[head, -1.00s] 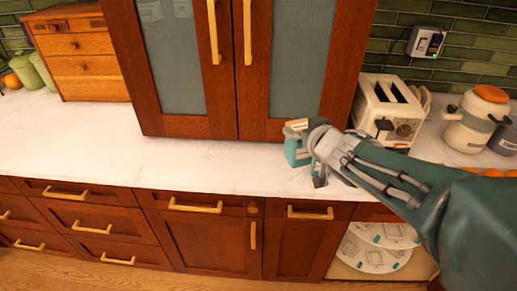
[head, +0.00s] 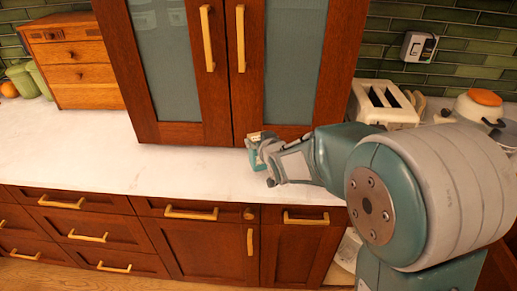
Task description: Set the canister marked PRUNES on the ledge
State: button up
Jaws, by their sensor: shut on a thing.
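My gripper (head: 260,156) is at the rear of the white counter, in front of the lower edge of the wall cabinet's right door. It is shut on a small cream-topped thing (head: 256,135), mostly hidden by the fingers. No marking on it is legible, so I cannot tell whether it is the PRUNES canister. No separate ledge can be told apart from the white counter (head: 110,160).
The wood-and-glass cabinet (head: 222,70) hangs low over the counter. A small wooden drawer chest (head: 75,70) stands at left. A toaster (head: 385,102) and an orange-lidded pot (head: 478,108) stand at right behind my arm. The counter's left and middle are clear.

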jog(key=shift+w+a+f, duration=0.15)
jog(key=shift+f, duration=0.15)
jog(key=shift+a+f, duration=0.15)
jog(key=shift+f, duration=1.35)
jog(key=o, duration=1.1)
jog(key=shift+f, duration=0.1)
jog(key=s+d+r+m+g+h, duration=0.1)
jog(key=s+d, duration=0.4)
jog(key=s, duration=0.6)
jog(key=s+d+r+m+g+h, duration=0.1)
jog(key=s+d+r+g, duration=0.3)
jog(key=s, duration=0.7)
jog(key=s+d+r+m+g+h, duration=0.2)
jog(key=s+d+r, duration=0.2)
jog(key=s+d, duration=0.4)
jog(key=shift+s+g+h, duration=0.3)
jog(key=shift+s+h, duration=0.1)
jog(key=shift+s, duration=1.7)
